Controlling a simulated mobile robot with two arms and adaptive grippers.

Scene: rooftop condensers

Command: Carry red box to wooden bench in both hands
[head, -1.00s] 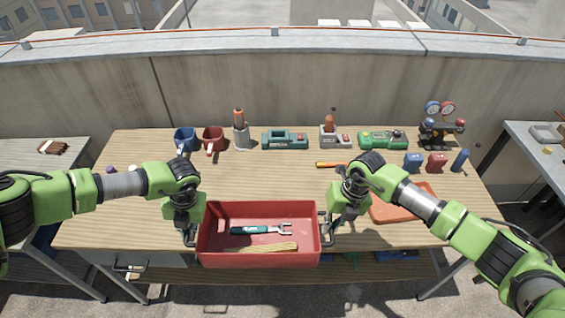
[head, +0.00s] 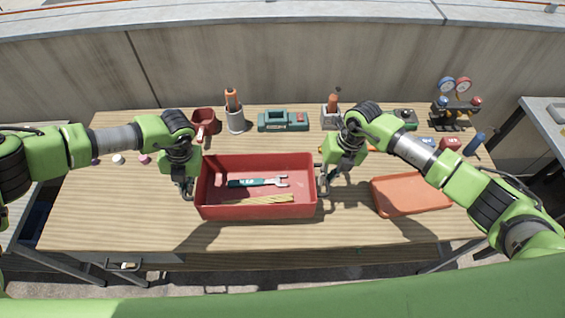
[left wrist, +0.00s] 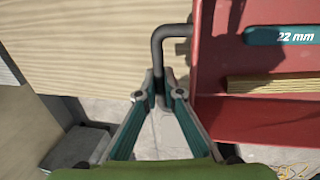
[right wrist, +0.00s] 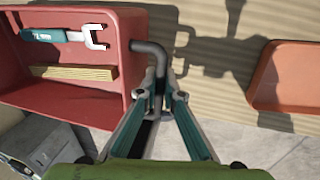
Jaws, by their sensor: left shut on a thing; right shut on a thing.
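The red box (head: 210,206) is in front of me in the head view, held level between both grippers. An open-end wrench (head: 256,182) with a teal grip and a bundle of thin wooden sticks (head: 262,199) lie in it. My left gripper (head: 187,190) is shut on the box's left handle, a dark bar (left wrist: 160,42). My right gripper (head: 323,186) is shut on its right handle (right wrist: 157,58). The wooden bench (head: 110,215) is beneath and around the box in the head view. I cannot tell the gap under the box.
An orange tray (head: 411,194) lies to the right of the box. Along the back stand a red mug (head: 204,122), a tool holder (head: 235,118), a green device (head: 283,121) and a gauge set (head: 455,105). The left front of the bench is clear.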

